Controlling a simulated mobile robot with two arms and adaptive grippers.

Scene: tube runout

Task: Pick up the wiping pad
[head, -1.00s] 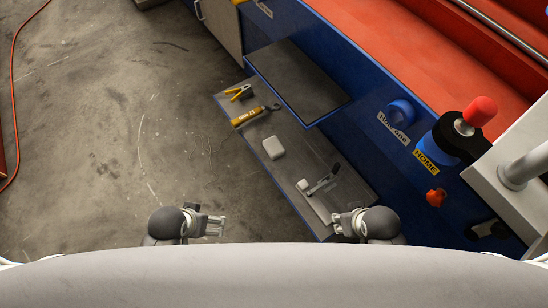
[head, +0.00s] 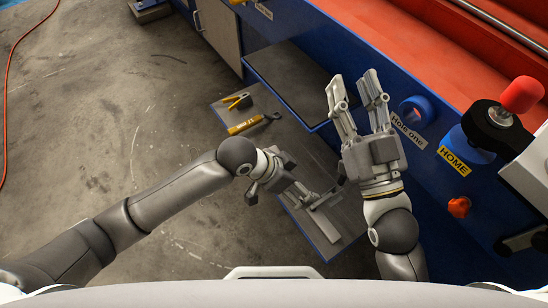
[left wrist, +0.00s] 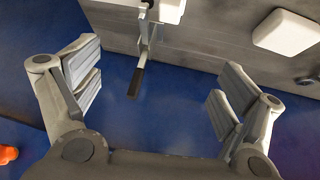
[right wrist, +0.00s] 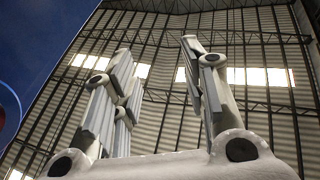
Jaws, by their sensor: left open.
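The wiping pad, a small white rounded block (left wrist: 288,32), shows at the upper right of the left wrist view on a grey surface. In the head view it is hidden behind my left gripper (head: 286,174). That gripper hangs over the grey shelf, open and empty; its spread fingers also show in the left wrist view (left wrist: 160,78), with the pad beyond and to the right of the right finger, not between them. My right gripper (head: 355,90) is raised with fingers apart and empty; the right wrist view (right wrist: 158,70) shows them against the roof.
A measuring tool with a dark lever (left wrist: 142,62) lies near the pad. A yellow-handled tool (head: 247,125) and yellow pliers (head: 236,101) lie at the shelf's far end. A dark raised platform (head: 290,80) and blue machine wall with a HOME label (head: 454,160) border the shelf.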

